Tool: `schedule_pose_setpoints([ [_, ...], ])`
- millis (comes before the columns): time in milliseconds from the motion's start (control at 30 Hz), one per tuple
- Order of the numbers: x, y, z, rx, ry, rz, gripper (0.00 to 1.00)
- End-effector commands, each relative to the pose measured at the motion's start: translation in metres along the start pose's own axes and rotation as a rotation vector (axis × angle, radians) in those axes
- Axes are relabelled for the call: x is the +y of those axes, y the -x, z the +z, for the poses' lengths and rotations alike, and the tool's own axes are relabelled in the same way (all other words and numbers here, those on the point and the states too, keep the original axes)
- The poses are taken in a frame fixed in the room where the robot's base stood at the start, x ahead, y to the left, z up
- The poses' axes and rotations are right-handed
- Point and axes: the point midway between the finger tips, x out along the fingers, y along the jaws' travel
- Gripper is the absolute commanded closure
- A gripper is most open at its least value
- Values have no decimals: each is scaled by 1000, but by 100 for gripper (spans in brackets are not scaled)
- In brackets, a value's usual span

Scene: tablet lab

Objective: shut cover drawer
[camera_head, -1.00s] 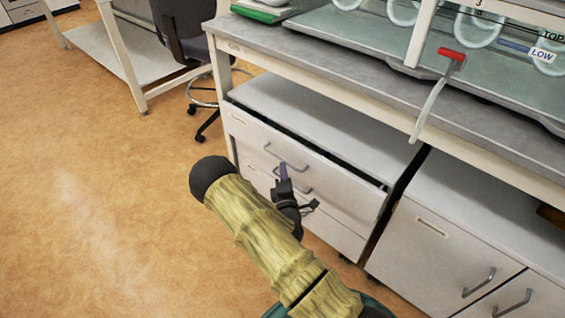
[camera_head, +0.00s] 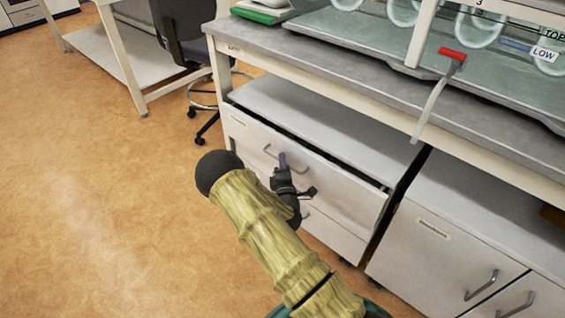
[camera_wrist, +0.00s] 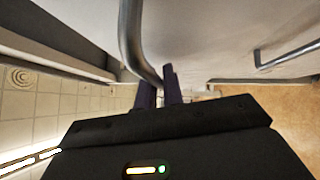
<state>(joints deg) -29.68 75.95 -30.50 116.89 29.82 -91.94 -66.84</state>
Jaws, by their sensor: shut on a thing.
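The cover drawer (camera_head: 335,180) is the white top drawer of the cabinet under the bench. It stands a little open, with a dark gap along its top edge. Its grey bar handle (camera_head: 298,168) also shows large in the wrist view (camera_wrist: 131,38). My gripper (camera_head: 283,161) is at the handle in front of the drawer. In the wrist view, its two purple fingers (camera_wrist: 158,90) are close together and shut on the handle bar, whose lower part passes behind them. My arm hides part of the lower drawers.
Another white cabinet (camera_head: 425,255) with handles stands to the right, close beside the drawer. A chair (camera_head: 185,40) stands behind left. The floor at left is clear.

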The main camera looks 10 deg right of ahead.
Motion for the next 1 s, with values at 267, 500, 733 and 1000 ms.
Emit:
schedule_pose_setpoints([
  [267, -8, -28, 29, -3, 1, 0, 100],
  [500, -8, -31, 32, -4, 1, 0, 100],
  [733, -8, -31, 33, -6, 1, 0, 82],
  [1000, -8, -29, 32, -5, 1, -2, 82],
])
